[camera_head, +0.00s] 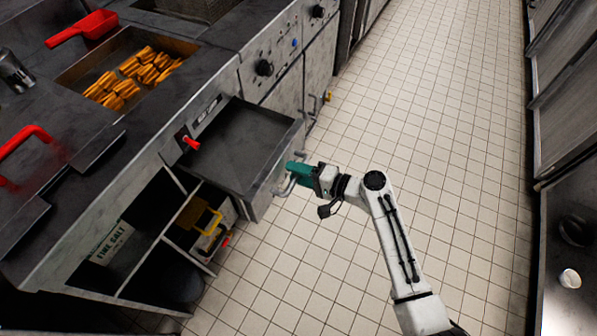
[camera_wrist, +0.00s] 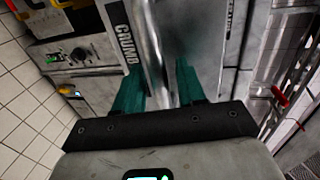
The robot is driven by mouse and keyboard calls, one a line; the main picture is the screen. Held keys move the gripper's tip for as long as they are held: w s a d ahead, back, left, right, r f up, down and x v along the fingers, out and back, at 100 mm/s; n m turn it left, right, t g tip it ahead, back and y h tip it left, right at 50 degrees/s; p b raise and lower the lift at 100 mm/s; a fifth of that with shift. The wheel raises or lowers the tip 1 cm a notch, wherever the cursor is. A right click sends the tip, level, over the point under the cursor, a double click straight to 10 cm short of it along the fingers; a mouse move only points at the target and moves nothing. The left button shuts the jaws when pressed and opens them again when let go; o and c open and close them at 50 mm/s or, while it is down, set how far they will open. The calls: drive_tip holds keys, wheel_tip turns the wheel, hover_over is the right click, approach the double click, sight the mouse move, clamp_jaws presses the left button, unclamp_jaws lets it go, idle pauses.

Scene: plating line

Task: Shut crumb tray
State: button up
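The crumb tray (camera_head: 238,148) is a dark metal drawer. It is pulled out of the counter front over the aisle, and its inside looks empty. Its front with the CRUMB label (camera_wrist: 122,32) shows close up in the wrist view. A metal bar handle (camera_wrist: 151,45) runs along that front. My gripper (camera_head: 291,172) has teal fingers and is at the tray's front handle. In the wrist view the fingers (camera_wrist: 160,82) are apart, with the handle between them and gaps showing beside it. Contact with the handle cannot be told.
Below the tray is an open shelf with a yellow-handled item (camera_head: 207,217) and a fire salt box (camera_head: 110,243). A red knob (camera_head: 190,142) sticks out beside the tray. A fryer basin holds golden pieces (camera_head: 140,72). The tiled aisle (camera_head: 430,110) is clear.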

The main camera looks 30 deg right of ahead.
sight(228, 142)
drive_tip(key=shift+c, duration=0.3)
clamp_jaws()
drive_tip(key=r+b+x, duration=0.1)
drive_tip(key=b+x, duration=0.1)
drive_tip(key=x, duration=0.5)
drive_tip(key=r+b+x, duration=0.1)
drive_tip(key=b+x, duration=0.2)
drive_tip(key=x, duration=0.3)
drive_tip(key=r+b+x, duration=0.2)
drive_tip(key=x, duration=0.5)
drive_tip(key=shift+w+a, duration=0.45)
drive_tip(key=shift+w, duration=0.15)
drive_tip(key=shift+w+a, duration=0.2)
drive_tip(key=shift+w, duration=0.1)
drive_tip(key=shift+w+r+b, duration=0.15)
drive_tip(key=shift+b, duration=0.15)
drive_tip(key=shift+a, duration=0.1)
